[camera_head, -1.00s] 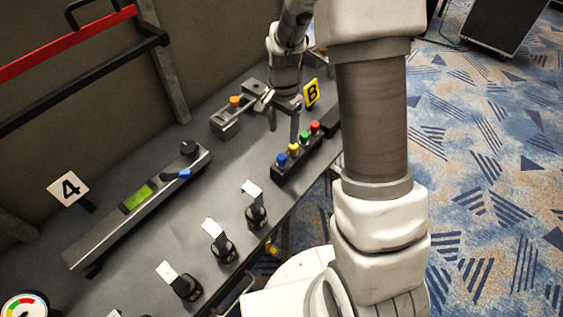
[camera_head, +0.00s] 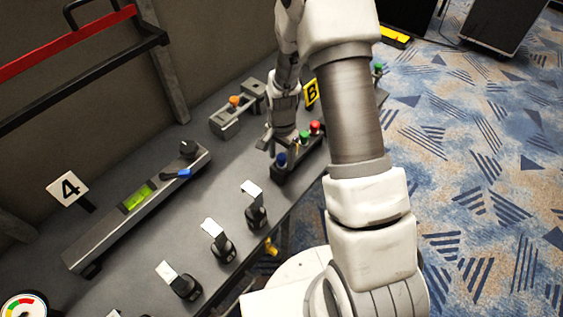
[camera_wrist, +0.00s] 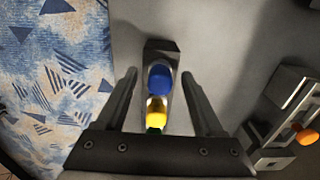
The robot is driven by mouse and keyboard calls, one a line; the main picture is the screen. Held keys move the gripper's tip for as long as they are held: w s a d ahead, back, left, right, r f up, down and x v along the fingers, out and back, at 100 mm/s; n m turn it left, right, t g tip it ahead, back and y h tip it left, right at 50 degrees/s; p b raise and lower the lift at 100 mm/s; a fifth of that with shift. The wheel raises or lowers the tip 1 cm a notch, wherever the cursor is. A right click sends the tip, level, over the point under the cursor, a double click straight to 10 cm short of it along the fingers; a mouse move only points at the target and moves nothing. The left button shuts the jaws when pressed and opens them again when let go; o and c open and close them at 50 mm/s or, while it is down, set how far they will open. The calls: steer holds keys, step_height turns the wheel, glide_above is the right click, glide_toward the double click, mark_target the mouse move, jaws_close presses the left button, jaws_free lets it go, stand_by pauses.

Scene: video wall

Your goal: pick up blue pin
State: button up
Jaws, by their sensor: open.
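The blue pin (camera_head: 281,159) stands at the near-left end of a dark rack (camera_head: 285,178) on the grey bench. In the wrist view the blue pin (camera_wrist: 159,78) shows between the fingers of my gripper (camera_wrist: 158,84), with the rack's bare end (camera_wrist: 160,47) beyond it. My gripper (camera_head: 276,143) is open and over the blue pin end of the rack. The fingers lie on either side of the pin row, apart from the blue pin in the picture. Their height above it is hard to tell.
The yellow pin (camera_wrist: 157,108) sits right beside the blue one. Green (camera_head: 304,136) and red (camera_head: 315,127) pins follow in the rack. A grey fixture with an orange knob (camera_head: 235,102) stands behind left. Several upright switches (camera_head: 257,205) line the bench front.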

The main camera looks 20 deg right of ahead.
jaws_close()
steer(key=shift+r, duration=0.15)
stand_by(0.4)
step_height(320, 180, up, 10)
steer(key=shift+f, duration=0.1)
stand_by(0.7)
